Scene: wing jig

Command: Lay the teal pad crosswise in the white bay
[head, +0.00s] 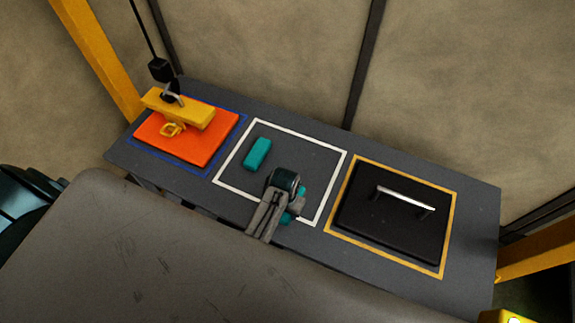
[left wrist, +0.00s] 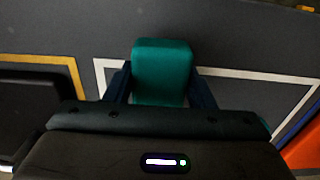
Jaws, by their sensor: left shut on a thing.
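My left gripper (head: 292,204) is at the front right part of the white bay (head: 250,196), a white outline on the dark table. It is shut on a teal pad (head: 299,207), largely hidden by the gripper in the head view. In the left wrist view the held pad (left wrist: 163,72) sits between both fingers (left wrist: 162,88). I cannot tell whether it touches the table. A second teal pad (head: 257,153) lies in the left part of the bay, apart from the gripper. My right gripper is not in view.
Left of the bay, an orange plate (head: 199,147) with a yellow bar (head: 185,110) and a hook lies in a blue outline. Right of it, a black plate (head: 385,220) with a metal handle (head: 405,200) lies in a yellow outline. The bay's back middle is clear.

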